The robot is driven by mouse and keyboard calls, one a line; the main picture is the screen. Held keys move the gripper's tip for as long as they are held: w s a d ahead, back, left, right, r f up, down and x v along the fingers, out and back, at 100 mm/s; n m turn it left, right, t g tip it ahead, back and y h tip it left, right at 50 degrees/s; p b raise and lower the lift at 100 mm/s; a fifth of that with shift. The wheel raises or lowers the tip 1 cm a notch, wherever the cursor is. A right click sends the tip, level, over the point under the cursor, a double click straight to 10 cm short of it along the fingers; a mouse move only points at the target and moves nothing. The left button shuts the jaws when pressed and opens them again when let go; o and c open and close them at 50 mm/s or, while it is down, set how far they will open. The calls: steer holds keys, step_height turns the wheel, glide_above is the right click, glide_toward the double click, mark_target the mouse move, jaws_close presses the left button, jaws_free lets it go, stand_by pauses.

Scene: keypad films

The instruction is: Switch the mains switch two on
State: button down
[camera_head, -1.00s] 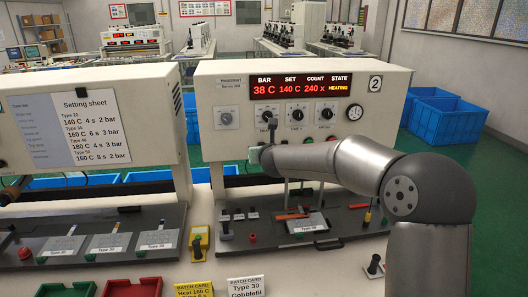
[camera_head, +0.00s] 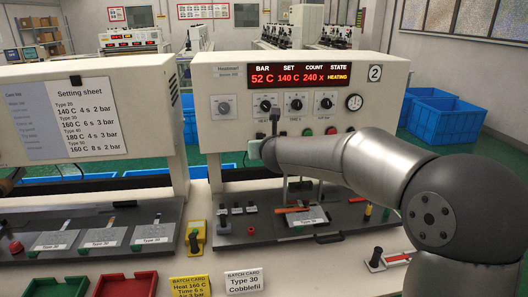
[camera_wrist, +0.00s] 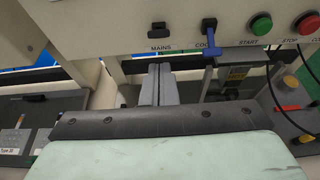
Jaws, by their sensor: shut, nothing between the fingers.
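The machine marked two (camera_head: 345,75) has a lit red display reading bar 52 C, set 140 C, count 240 x, state heating. In the wrist view its black mains switch (camera_wrist: 157,30) sits above the MAINS label on the pale panel. My gripper (camera_wrist: 161,70) is shut and empty. Its grey fingertips show just below that label, apart from the switch in the picture; the gap in depth is unclear. I cannot tell the switch's lever position.
Right of the mains switch are a black switch with a blue tag (camera_wrist: 209,35), a green start button (camera_wrist: 261,24) and a red stop button (camera_wrist: 308,23). Below lies the machine's dark bed (camera_head: 345,215) with tools. A neighbouring machine (camera_head: 100,120) carries the setting sheet.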

steer(key=s+r, duration=0.1)
steer(key=r, duration=0.1)
steer(key=s+r+p, duration=0.1)
steer(key=s, duration=0.1)
steer(key=shift+d+r, duration=0.4)
